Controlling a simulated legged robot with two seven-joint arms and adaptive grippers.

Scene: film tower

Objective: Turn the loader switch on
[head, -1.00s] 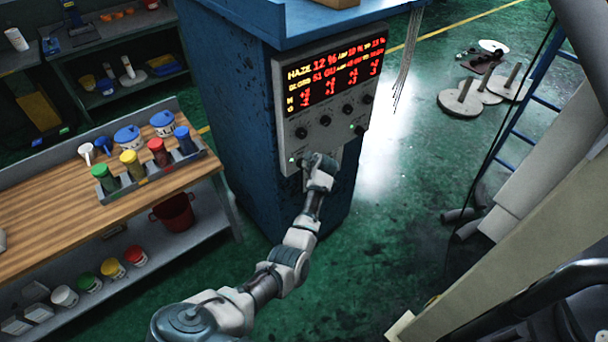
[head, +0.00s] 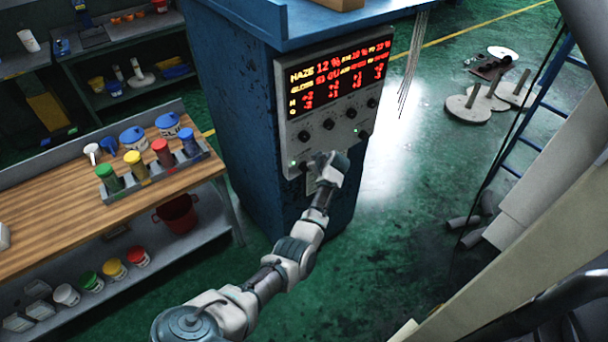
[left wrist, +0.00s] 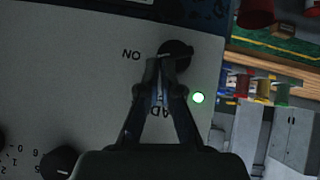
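The loader switch is a round black knob (left wrist: 176,55) on the grey control panel, seen in the left wrist view. An upside-down "ON" label (left wrist: 131,55) is left of it, and a pale mark on the knob points toward that label. A partly covered label ending in "AD" lies below. My left gripper (left wrist: 163,64) has its fingertips together at the knob's lower left edge; contact is unclear. In the head view my left gripper (head: 317,162) is at the panel's (head: 345,118) lower edge and hides the knob. My right gripper is out of view.
Several other knobs and a red display (head: 338,75) are on the blue cabinet (head: 240,110). A wooden workbench (head: 60,190) with coloured containers stands left.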

